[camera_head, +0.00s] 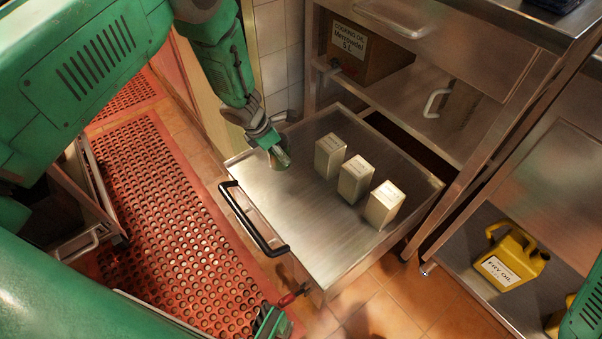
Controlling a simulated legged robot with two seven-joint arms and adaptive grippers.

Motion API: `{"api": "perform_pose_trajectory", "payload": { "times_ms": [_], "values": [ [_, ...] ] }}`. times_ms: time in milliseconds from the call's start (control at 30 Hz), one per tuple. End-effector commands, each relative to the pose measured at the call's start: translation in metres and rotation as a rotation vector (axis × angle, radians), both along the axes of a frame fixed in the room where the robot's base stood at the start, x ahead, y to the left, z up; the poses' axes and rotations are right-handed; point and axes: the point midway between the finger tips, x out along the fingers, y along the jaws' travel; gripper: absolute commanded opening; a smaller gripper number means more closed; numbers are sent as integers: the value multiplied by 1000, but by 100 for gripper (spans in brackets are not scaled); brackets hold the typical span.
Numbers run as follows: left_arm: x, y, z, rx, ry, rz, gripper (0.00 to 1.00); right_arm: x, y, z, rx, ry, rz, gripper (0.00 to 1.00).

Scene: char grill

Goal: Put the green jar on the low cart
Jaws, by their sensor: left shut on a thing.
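I cannot tell whether the jar touches the cart's top.
Several pale boxes (355,179) stand in a row on the cart's right half; its front left part is bare. A steel shelf unit (415,95) stands behind. A yellow oil jug (510,259) is on a shelf at right. A red perforated mat (175,225) covers the left floor.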

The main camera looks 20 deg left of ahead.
Motion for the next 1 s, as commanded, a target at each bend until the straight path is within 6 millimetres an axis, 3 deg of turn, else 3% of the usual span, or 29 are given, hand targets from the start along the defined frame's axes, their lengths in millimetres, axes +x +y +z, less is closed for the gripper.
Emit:
{"api": "perform_pose_trajectory", "payload": {
  "times_ms": [100, 500, 567, 600, 867, 900, 933, 1000],
  "values": [
    [0, 1, -28, -1, 1, 5, 10, 0, 0, -13, 0, 0, 0, 40],
    [0, 1, -77, -1, 0, 5, 10, 0, 0, -33, 0, 0, 0, 40],
    [1, 1, -80, 0, -1, 4, 10, 0, 0, -34, 0, 0, 0, 40],
    [1, 1, -80, 0, -1, 4, 4, 0, 0, -33, 0, 0, 0, 40],
    [1, 1, -81, 1, -1, 6, 4, 0, 0, -34, 0, 0, 0, 40],
    [0, 1, -80, 1, 1, 5, 67, 0, 0, -33, 0, 0, 0, 40],
    [0, 1, -80, 1, 1, 5, 74, 0, 0, -33, 0, 0, 0, 40],
    [0, 1, -80, 1, 1, 5, 74, 0, 0, -33, 0, 0, 0, 40]
  ]
}}
